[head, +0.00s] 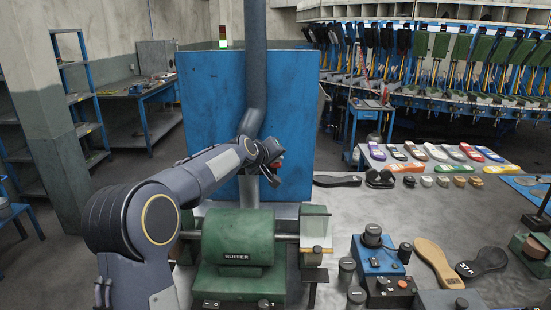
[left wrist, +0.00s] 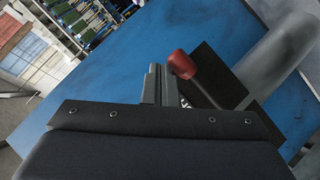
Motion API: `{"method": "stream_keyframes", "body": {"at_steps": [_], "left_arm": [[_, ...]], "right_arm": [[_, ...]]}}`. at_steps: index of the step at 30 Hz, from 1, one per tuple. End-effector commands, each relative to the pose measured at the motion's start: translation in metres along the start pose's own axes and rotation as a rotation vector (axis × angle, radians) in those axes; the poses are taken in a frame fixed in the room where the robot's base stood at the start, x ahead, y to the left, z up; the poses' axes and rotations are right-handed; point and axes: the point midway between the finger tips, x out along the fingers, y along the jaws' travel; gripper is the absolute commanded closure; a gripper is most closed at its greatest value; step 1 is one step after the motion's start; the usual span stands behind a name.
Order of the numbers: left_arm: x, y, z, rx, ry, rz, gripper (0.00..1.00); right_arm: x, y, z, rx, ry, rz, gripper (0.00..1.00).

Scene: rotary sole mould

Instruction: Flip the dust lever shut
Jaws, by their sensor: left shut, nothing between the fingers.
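The dust lever has a red knob (left wrist: 181,64) on a dark stem in the left wrist view. It sits beside a dark plate (left wrist: 222,72) by the grey duct pipe (left wrist: 282,52). My left gripper (left wrist: 155,84) is shut and empty, with its fingers just left of the knob; I cannot tell whether they touch it. In the head view the left gripper (head: 273,170) is at the duct, in front of the blue panel (head: 210,105), and mostly hides the lever. My right gripper is not in view.
A green buffer machine (head: 237,240) stands on the bench below my left arm. The duct (head: 255,60) rises behind it. Shoe soles (head: 438,262), small jars and a blue control box (head: 380,258) lie to the right. The rotary mould line (head: 450,70) is at the back right.

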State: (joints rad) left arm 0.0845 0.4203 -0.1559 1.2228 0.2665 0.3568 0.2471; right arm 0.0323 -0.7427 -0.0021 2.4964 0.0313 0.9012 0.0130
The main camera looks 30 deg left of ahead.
Motion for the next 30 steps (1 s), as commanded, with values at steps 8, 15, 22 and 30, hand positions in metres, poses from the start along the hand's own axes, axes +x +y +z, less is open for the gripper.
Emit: {"method": "stream_keyframes", "body": {"at_steps": [8, 15, 22, 30], "left_arm": [[0.001, -0.001, 0.002, 0.0, -0.006, -0.002, 1.0], [-0.01, 0.01, -0.009, 0.0, -0.003, 0.0, 1.0], [-0.046, 0.031, -0.02, 0.003, -0.001, 0.006, 1.0], [-0.097, 0.053, -0.013, 0.002, -0.001, 0.005, 1.0]], "right_arm": [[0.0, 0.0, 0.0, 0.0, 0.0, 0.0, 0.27], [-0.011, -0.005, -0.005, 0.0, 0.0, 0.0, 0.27], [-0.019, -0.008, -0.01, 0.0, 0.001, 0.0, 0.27], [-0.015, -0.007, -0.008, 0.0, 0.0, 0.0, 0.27]]}}
